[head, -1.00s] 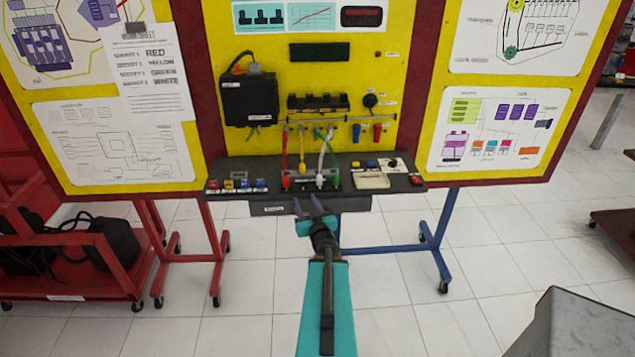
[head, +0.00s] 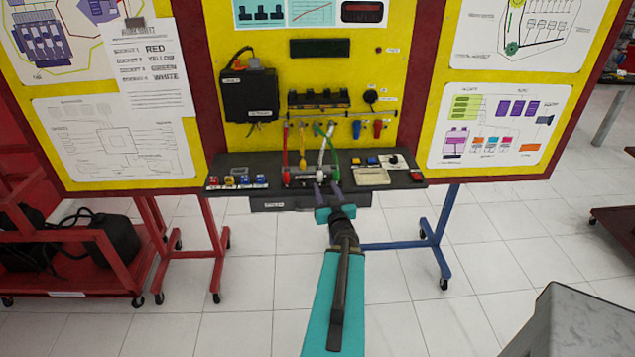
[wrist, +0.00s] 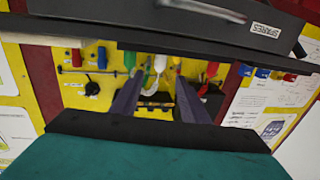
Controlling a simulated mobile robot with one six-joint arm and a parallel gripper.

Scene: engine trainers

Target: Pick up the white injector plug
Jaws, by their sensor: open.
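The white injector plug (head: 320,174) stands on the front shelf of the yellow board in the head view, between the yellow and green leads, with a white cable rising from it. In the wrist view, which is turned over, the white plug (wrist: 160,63) shows beyond the finger gap. My gripper (head: 327,188) is open, with its purple fingers at the front edge of the shelf, just before the plug and apparently apart from it. In the wrist view my gripper (wrist: 156,80) has nothing between its fingers.
The dark shelf (head: 405,182) also carries coloured blocks (head: 245,182) at left and a cream box (head: 371,177) at right. A grey drawer (head: 282,204) sits below.

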